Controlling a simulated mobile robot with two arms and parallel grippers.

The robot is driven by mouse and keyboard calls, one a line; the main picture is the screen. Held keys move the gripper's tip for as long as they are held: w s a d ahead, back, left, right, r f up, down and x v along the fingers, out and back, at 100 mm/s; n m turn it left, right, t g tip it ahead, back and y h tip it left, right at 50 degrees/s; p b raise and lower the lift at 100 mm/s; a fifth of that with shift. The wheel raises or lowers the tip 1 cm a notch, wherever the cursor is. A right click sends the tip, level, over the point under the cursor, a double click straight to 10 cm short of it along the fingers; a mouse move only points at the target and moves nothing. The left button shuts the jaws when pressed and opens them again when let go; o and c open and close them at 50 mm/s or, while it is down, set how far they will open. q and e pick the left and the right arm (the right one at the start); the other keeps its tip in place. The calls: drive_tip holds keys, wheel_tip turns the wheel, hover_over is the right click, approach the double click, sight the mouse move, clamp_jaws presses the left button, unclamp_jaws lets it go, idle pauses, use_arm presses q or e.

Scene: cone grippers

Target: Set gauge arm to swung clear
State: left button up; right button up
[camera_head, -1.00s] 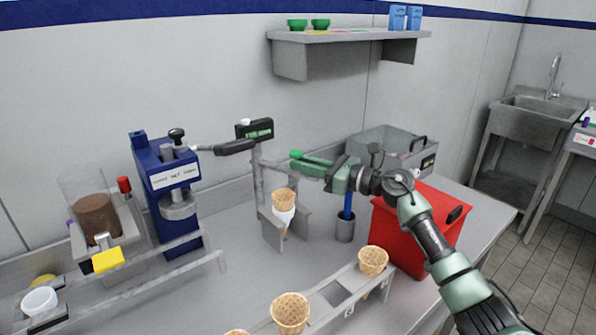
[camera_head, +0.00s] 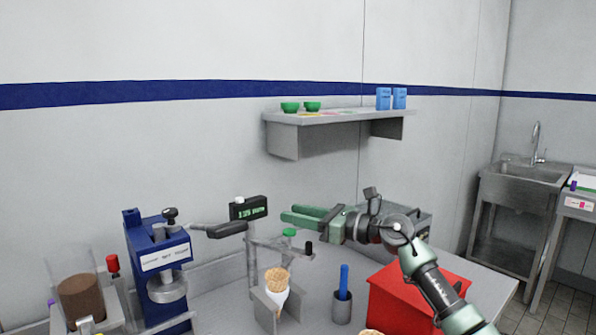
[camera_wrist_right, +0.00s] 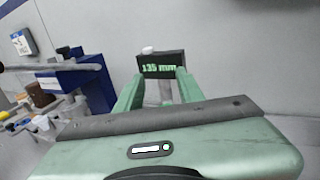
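The gauge has a black display box (camera_head: 248,208) with green digits on a grey post (camera_head: 252,268). The wrist view shows the display (camera_wrist_right: 162,66) reading 135 mm. The gauge arm (camera_head: 268,243) reaches right from the post, above a waffle cone (camera_head: 277,277) in a grey holder. It carries a green knob (camera_head: 289,232) and a black tip (camera_head: 309,248). My right gripper (camera_head: 285,216) is above the knob, right of the display, apart from the knob. My left gripper is out of view.
A blue press (camera_head: 160,255) with a black-gripped handle (camera_head: 225,229) stands left of the gauge. A red box (camera_head: 395,300) and a grey cup (camera_head: 342,308) with a blue stick stand to the right. A wall shelf (camera_head: 335,120) hangs above.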

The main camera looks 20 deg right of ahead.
wheel_tip(320, 180, up, 12)
drive_tip(key=shift+r, duration=0.2)
